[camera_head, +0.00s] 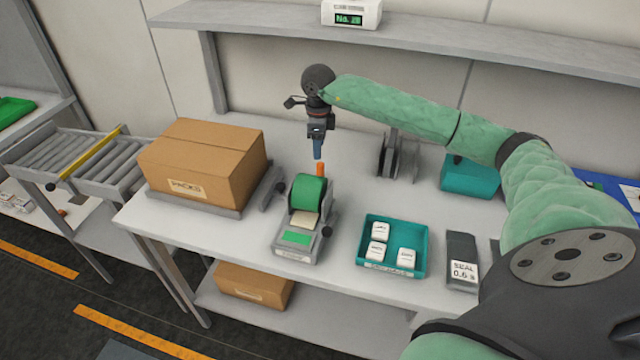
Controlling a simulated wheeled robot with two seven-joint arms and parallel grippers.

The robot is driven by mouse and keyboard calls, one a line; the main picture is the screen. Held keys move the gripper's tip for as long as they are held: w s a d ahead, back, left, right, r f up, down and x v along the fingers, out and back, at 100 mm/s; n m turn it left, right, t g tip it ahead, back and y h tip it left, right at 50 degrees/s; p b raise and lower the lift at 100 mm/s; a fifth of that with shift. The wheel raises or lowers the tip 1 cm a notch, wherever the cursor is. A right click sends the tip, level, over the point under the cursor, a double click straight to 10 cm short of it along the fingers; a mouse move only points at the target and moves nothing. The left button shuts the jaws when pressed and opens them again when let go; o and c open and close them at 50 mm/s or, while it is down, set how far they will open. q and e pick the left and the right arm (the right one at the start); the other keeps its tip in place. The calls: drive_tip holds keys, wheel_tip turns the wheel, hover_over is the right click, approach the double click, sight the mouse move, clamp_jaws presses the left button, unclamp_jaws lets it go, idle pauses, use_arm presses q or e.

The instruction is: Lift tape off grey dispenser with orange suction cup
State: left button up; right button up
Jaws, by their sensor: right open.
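The grey dispenser (293,252) stands on the white table near its front edge, with a green roll (307,190) at its back. A beige piece (304,219) shows in front of the roll; I cannot tell if it is the tape's free end. A small orange upright part (320,170), perhaps the suction cup, shows just behind the roll. My right gripper (318,152) points down just above the orange part, its blue fingers open and seemingly apart from it. The gap between the fingers is hard to see. My left gripper is not in view.
A closed cardboard box (190,195) stands left of the dispenser. A teal tray (365,257) with white blocks and a dark SEAL device (461,250) stand to the right. Dark upright plates (398,160) stand behind. A shelf (430,42) runs along the back wall.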

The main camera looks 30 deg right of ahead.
sight(320, 163)
drive_tip(key=shift+f, duration=1)
drive_tip(key=shift+f+p, duration=0.55)
drive_tip(key=shift+f, duration=0.55)
drive_tip(key=f+p, duration=0.3)
drive_tip(key=shift+s+d+f, duration=0.1)
drive_tip(key=shift+s+f, duration=0.15)
drive_tip(key=shift+f, duration=0.1)
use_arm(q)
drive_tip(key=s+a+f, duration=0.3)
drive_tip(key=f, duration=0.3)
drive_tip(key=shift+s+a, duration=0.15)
use_arm(e)
drive_tip(key=shift+f, duration=0.65)
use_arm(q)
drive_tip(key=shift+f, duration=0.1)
use_arm(e)
clamp_jaws()
drive_tip(key=shift+r, duration=0.1)
